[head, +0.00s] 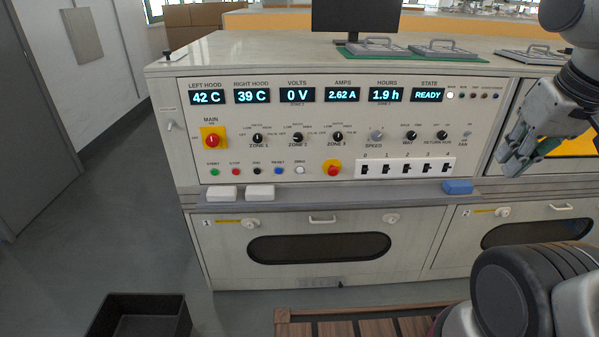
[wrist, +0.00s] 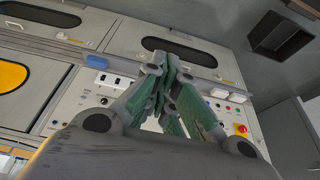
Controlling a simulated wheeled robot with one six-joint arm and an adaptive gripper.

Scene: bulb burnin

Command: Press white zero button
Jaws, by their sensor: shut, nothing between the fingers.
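The white zero button (head: 300,170) is at the right end of the row of small round buttons on the control panel (head: 348,104). The green, red, black and blue buttons are to its left. I cannot make out the white button there.
White blocks (head: 221,193) and a blue block (head: 457,187) lie on the narrow ledge below the panel. A red main switch on yellow (head: 212,138) is at the panel's left. A black bin (head: 140,317) stands on the floor. The space before the buttons looks clear.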

